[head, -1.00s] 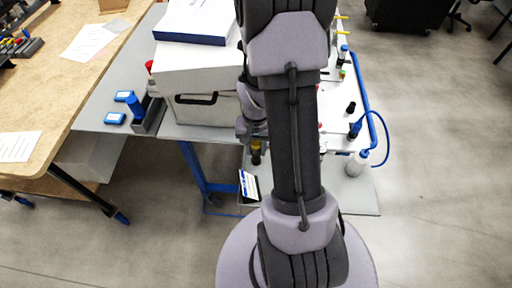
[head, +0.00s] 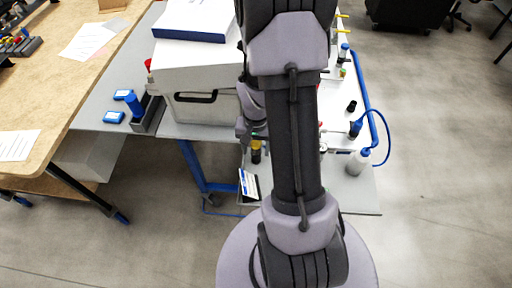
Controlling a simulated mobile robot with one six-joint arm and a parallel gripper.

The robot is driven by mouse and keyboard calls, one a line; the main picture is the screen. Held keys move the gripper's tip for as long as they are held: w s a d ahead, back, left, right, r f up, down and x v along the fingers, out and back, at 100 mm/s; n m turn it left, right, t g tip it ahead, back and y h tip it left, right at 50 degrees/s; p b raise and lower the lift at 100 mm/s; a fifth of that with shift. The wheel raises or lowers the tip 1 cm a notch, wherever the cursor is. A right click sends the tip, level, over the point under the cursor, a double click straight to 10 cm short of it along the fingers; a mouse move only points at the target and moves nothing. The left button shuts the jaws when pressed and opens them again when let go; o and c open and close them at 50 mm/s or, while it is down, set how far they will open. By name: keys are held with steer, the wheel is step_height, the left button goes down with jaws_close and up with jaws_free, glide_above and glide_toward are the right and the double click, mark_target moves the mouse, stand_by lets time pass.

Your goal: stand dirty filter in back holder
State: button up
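My gripper (head: 245,130) is partly hidden behind my own arm, beside the right end of the white analyser box. Its fingers are too small and covered to show whether they are open or shut. A small yellow and black piece (head: 256,152) shows just below it; I cannot tell whether the gripper touches it. A dark grey holder (head: 151,117) stands on the grey table left of the box, with a blue cylinder (head: 134,104) upright at its left side. I cannot tell which piece is the dirty filter.
The white box (head: 195,80) fills the table's middle. Two blue blocks (head: 115,117) lie left of the holder. A wooden bench (head: 60,75) stands at left. The grey tabletop around the blue blocks is mostly clear.

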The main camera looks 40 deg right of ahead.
step_height(320, 180, up, 18)
steer(key=f+p, duration=0.1)
steer(key=p, duration=0.6)
steer(key=w+a+r+n+t+b, duration=0.1)
steer(key=a+r+n+t+b, duration=0.15)
steer(key=a+r, duration=0.5)
steer(key=s+a+r+n+t+y+b, duration=0.1)
steer(key=s+a, duration=0.3)
steer(key=a, duration=0.4)
steer(key=s+a+r+n+t+y+b, duration=0.1)
steer(key=s+a+r+n+t+b, duration=0.1)
steer(key=a, duration=0.6)
steer(key=shift+s+a+r+b, duration=0.25)
steer(key=shift+s+r+b, duration=0.35)
steer(key=shift+s, duration=0.4)
steer(key=shift+d, duration=0.1)
